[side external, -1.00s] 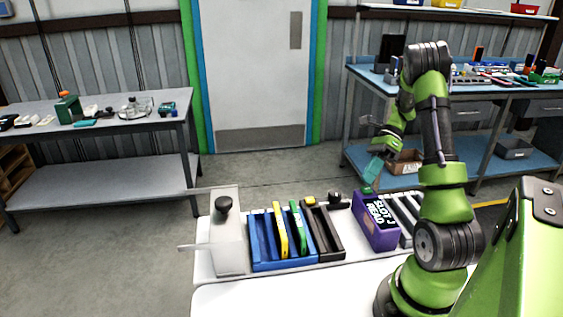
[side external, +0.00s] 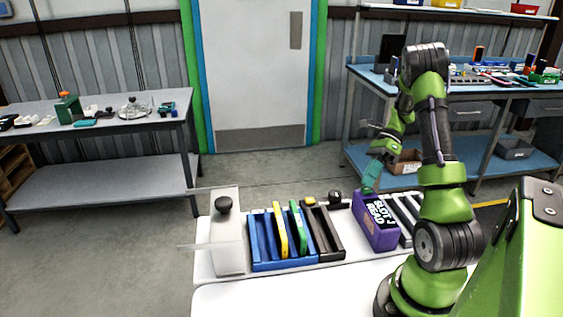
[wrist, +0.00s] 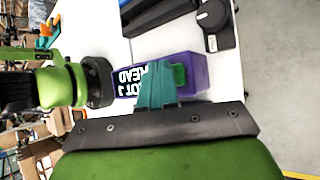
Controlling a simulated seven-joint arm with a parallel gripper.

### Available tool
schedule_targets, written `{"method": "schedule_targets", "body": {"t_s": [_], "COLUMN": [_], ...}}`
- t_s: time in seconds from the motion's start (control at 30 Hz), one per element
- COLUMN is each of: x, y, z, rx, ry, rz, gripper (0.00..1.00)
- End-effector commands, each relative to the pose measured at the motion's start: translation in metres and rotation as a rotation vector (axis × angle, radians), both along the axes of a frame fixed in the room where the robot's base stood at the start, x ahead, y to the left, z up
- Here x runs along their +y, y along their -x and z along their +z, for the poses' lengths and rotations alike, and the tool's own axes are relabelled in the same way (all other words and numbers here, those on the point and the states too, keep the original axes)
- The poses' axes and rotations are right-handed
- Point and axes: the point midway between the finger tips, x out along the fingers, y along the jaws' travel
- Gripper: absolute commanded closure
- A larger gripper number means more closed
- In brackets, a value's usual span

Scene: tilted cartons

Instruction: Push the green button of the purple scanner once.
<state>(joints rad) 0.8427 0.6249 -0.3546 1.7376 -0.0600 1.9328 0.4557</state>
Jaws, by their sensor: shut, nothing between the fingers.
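The purple scanner (side external: 379,235) stands upright on the white table, with a dark screen showing white text that includes "READ". It also shows in the wrist view (wrist: 196,87), where a green button (wrist: 180,74) sits on its top beside the screen. My gripper (side external: 369,188) has teal fingers, shut and empty, pointing down at the scanner's top. In the wrist view the fingertips (wrist: 156,72) lie between the screen and the green button, partly covering the scanner. I cannot tell whether they touch it. The button cannot be made out in the side view.
Left of the scanner are a dark tray (side external: 326,241) and a blue tray (side external: 285,266) holding a yellow and a green carton. A black-knobbed pale fixture (side external: 227,240) stands at the left end. A grey slotted rack (side external: 405,207) is close on the scanner's right.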

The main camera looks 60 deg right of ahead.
Motion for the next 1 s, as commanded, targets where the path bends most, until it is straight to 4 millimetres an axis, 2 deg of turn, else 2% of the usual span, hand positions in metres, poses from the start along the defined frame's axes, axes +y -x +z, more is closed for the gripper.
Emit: {"method": "schedule_targets", "body": {"t_s": [1.0], "x": [-0.0001], "y": [0.0000], "z": [-0.0082], "rx": [-0.001], "ry": [0.001], "rz": [0.000], "gripper": [1.00]}}
